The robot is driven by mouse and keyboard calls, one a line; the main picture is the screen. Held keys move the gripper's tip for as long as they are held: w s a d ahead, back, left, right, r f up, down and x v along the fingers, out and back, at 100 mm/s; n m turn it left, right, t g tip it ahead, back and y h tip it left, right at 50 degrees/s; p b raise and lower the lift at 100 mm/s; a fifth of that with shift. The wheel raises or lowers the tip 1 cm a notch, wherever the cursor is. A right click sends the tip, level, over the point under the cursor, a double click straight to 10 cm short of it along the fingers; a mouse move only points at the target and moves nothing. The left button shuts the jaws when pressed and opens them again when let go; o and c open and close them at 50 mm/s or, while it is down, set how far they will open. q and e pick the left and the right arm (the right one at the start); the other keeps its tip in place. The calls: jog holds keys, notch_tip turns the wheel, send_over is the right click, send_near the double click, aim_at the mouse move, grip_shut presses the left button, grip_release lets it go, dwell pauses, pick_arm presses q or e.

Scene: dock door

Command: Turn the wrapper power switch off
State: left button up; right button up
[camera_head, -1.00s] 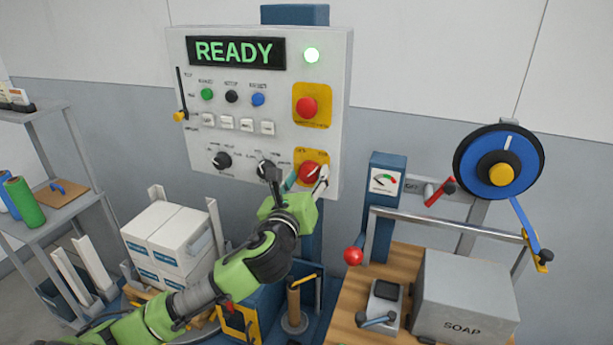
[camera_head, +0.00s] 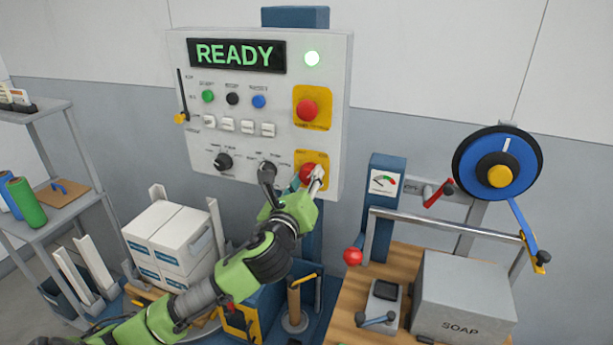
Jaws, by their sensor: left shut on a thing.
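The red power switch knob (camera_head: 306,173) sits on a yellow plate (camera_head: 325,159) at the lower right of the white control panel (camera_head: 180,70). My left gripper (camera_head: 308,177) is at the knob, shut on it, and covers its lower right part. The knob's pointer mark is hidden, so I cannot read its position. My right gripper is not in view.
A black dial (camera_head: 222,161) and another black knob (camera_head: 268,169) are on the panel's lower row, the latter close to my gripper. A red stop button (camera_head: 307,109) is above. A soap box (camera_head: 465,295) stands on the bench at right.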

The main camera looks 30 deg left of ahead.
pick_arm(q)
jog(key=n+p, duration=0.1)
jog(key=n, duration=0.2)
jog(key=shift+r+n+p, duration=0.15)
jog(key=shift+n+p, duration=0.15)
jog(key=shift+p, duration=0.1)
jog(key=n+p, duration=0.2)
jog(key=n, duration=0.2)
jog(key=shift+a+h, duration=0.15)
jog(key=shift+h, duration=0.25)
jog(key=n+p, duration=0.1)
jog(key=n, duration=0.3)
jog(key=shift+h, duration=0.3)
jog(key=shift+a+f+n+p, duration=0.15)
jog(key=shift+n+p, duration=0.6)
jog(key=shift+n, duration=0.75)
jog(key=shift+h, duration=0.3)
jog(key=o, duration=1.1)
jog(key=shift+f, duration=0.1)
jog(key=v, duration=1.2)
